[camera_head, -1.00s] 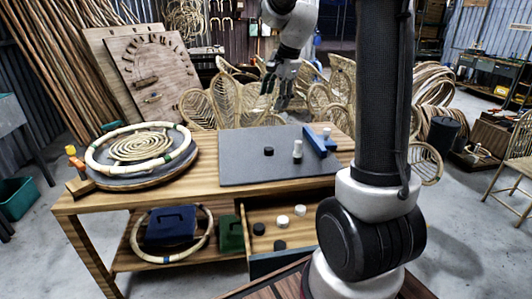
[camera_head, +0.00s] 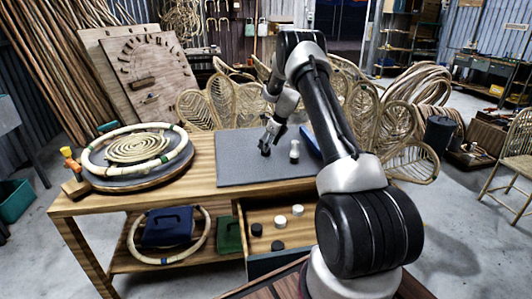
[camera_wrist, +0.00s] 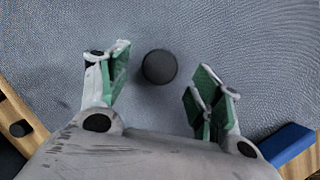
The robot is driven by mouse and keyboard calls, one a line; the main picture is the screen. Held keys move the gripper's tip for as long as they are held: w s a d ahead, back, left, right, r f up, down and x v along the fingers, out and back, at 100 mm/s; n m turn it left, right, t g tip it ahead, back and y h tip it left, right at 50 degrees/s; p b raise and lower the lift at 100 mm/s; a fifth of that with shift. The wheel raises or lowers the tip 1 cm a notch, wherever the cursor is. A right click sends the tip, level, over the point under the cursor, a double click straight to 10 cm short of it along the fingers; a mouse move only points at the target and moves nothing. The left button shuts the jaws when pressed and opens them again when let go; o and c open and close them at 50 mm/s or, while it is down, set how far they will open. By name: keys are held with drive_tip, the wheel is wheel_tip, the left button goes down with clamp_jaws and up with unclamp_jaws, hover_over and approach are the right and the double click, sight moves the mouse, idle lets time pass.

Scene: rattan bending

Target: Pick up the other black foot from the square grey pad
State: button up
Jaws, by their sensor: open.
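The black foot (camera_wrist: 159,67) is a small dark round piece on the square grey pad (camera_head: 235,165). In the wrist view it lies between the tips of my open, empty gripper, closer to the left finger. In the head view my gripper (camera_head: 270,142) points down just over the pad, and its fingers largely hide the foot. I cannot tell the exact height of the fingertips above the pad. The pad also fills most of the wrist view (camera_wrist: 240,35).
A small whitish upright piece (camera_head: 294,151) stands on the pad right of my gripper. A blue block (camera_wrist: 290,148) is at the pad's edge. The open drawer (camera_head: 262,268) holds white and black feet. A rattan ring (camera_head: 95,165) lies on the bench's left.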

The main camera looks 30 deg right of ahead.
drive_tip(key=shift+x, duration=1.55)
drive_tip(key=c, duration=0.9)
drive_tip(key=shift+d+r, duration=0.1)
drive_tip(key=shift+r, duration=0.05)
